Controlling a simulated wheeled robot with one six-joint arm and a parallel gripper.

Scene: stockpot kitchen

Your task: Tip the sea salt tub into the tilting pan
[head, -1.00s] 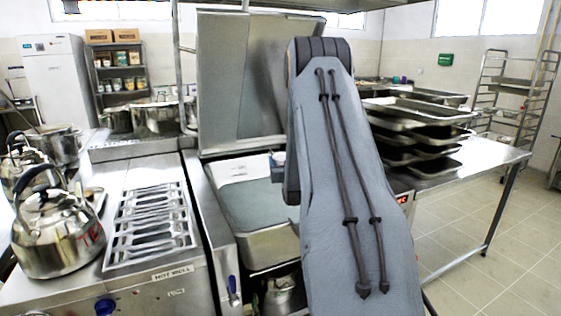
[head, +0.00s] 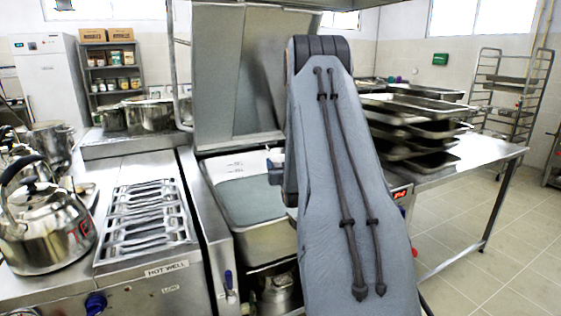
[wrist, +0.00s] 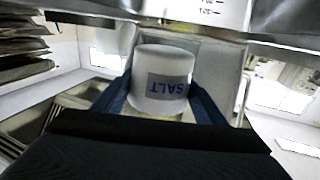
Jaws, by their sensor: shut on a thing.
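The sea salt tub (wrist: 160,62) is white with a grey label reading SALT, upside down in the wrist view. My gripper (wrist: 160,98) is shut on it, with a dark blue finger on each side. The room also looks inverted there, so I cannot tell the tub's exact tilt. The tilting pan (head: 265,242) stands in the middle of the head view, its lid (head: 238,75) raised behind it. Its grey-green floor and the marks on its inner wall show. My arm hides the pan's right part and most of my gripper in the head view.
A kettle (head: 45,228) stands at the left beside the slotted hot well (head: 148,222). Stacked trays (head: 415,125) lie on the steel table (head: 480,155) at the right. Pots (head: 150,117) stand behind the hot well.

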